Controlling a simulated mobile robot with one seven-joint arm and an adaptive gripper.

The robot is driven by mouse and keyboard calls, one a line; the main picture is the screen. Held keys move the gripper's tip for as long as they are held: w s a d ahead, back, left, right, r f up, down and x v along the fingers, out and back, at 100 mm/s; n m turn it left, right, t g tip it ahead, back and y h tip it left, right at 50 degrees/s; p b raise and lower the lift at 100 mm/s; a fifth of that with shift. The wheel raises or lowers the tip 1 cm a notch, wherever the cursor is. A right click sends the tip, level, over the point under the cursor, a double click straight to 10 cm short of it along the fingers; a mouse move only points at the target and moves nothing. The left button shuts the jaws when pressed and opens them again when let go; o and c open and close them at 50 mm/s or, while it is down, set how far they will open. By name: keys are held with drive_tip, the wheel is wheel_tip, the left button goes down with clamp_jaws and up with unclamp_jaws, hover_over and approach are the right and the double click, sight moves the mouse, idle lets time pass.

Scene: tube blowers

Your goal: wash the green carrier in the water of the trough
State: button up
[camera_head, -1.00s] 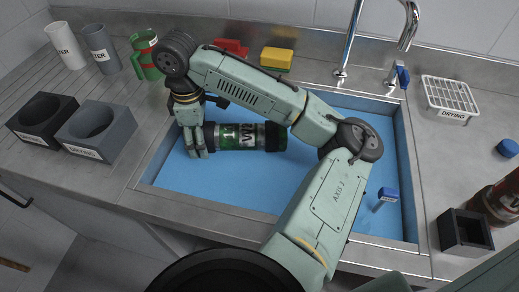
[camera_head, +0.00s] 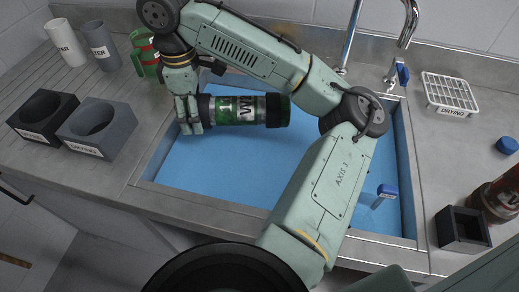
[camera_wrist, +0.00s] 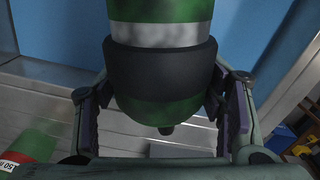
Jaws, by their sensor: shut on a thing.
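The green carrier (camera_head: 241,110) is a cylinder with dark end bands, a pale band and white lettering. It lies sideways, held over the blue trough (camera_head: 230,170). My gripper (camera_head: 190,115) is shut on its left end. The trough holds a flat blue surface. The carrier appears above that surface, but I cannot tell the exact height. My arm hides part of the trough's back edge.
Grey and black square holders (camera_head: 97,128) stand left of the trough. Several cups (camera_head: 100,45) stand behind them. A drying rack (camera_head: 449,95), a dark square box (camera_head: 462,230) and a red cylinder (camera_head: 496,200) are at right. The tap (camera_head: 405,30) stands behind the trough.

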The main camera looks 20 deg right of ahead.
drive_tip(key=shift+r, duration=2)
drive_tip(key=shift+f, duration=0.1)
